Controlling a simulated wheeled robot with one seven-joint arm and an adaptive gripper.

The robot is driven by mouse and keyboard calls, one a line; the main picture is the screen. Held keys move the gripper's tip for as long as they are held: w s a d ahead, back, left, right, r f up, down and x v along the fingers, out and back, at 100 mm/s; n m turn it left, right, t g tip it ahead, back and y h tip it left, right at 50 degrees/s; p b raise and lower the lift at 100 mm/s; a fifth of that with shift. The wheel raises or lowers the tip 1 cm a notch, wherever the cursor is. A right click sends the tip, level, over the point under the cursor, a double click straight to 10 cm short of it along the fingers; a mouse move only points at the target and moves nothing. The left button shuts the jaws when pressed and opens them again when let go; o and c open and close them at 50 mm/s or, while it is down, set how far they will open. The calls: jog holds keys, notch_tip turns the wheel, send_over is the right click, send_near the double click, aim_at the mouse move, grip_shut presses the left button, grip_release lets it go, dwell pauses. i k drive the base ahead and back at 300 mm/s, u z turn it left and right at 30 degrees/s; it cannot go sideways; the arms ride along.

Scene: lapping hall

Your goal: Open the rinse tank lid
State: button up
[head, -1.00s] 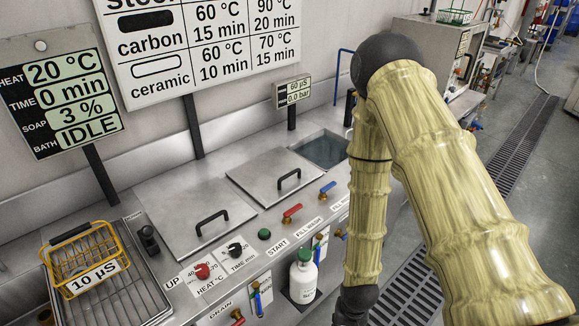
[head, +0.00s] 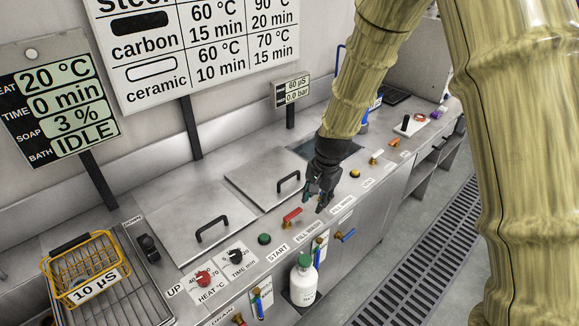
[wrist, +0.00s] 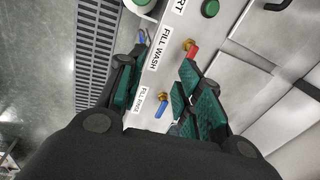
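Two flat steel lids lie shut on the bench in the head view. The right-hand lid (head: 258,180), next to the open water basin, has a black bar handle (head: 289,181). The left-hand lid (head: 183,222) has a similar handle (head: 212,228). Which one is the rinse tank lid I cannot read from a label. My gripper (head: 318,196) points down over the front ledge, right of the right-hand lid's handle and apart from it. In the wrist view its two fingers (wrist: 160,68) are spread and empty, above the fill labels.
A red valve lever (head: 291,215) and a blue one (wrist: 161,110) lie close to my fingers. The water basin (head: 345,150) is partly behind my arm. A green button (head: 264,239), knobs and a white bottle (head: 304,280) are along the front. A yellow basket (head: 82,267) sits left.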

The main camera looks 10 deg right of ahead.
aim_at(269, 179)
jog(key=i, duration=0.85)
